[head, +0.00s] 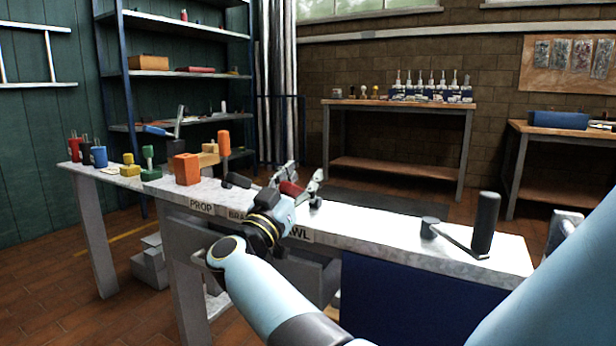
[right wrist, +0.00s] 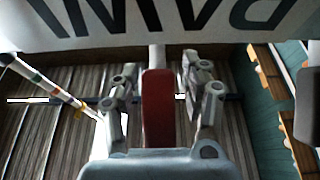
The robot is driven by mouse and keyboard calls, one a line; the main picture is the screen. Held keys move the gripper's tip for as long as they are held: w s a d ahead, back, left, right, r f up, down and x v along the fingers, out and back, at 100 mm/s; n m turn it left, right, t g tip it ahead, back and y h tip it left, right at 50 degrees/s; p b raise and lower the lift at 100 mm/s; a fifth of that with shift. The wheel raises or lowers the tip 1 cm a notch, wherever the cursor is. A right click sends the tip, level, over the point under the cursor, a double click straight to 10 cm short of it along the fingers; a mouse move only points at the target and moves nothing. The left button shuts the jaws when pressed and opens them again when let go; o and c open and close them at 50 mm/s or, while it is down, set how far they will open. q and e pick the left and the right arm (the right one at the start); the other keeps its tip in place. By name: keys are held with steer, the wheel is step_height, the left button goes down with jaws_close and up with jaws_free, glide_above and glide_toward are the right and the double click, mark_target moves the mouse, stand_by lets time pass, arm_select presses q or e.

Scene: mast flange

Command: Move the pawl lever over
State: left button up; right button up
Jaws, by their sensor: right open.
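The lever with the red grip (head: 291,188) stands at the bench above the partly hidden label ending in "AWL" (head: 299,234). My right gripper (head: 305,177) is at this lever, fingers spread. In the right wrist view the red grip (right wrist: 158,108) lies between the two open fingers (right wrist: 160,80), with gaps visible on both sides. The lever's base is hidden behind my wrist in the head view. My left gripper is not in view.
A black-handled crank (head: 487,222) stands on the bench at right. An orange-handled lever (head: 224,145), an orange block (head: 187,169) and a short dark lever (head: 236,180) stand at left. Bare bench top (head: 380,228) lies between my gripper and the crank.

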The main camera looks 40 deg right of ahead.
steer(key=shift+d+r, duration=0.1)
jaws_close()
stand_by(0.3)
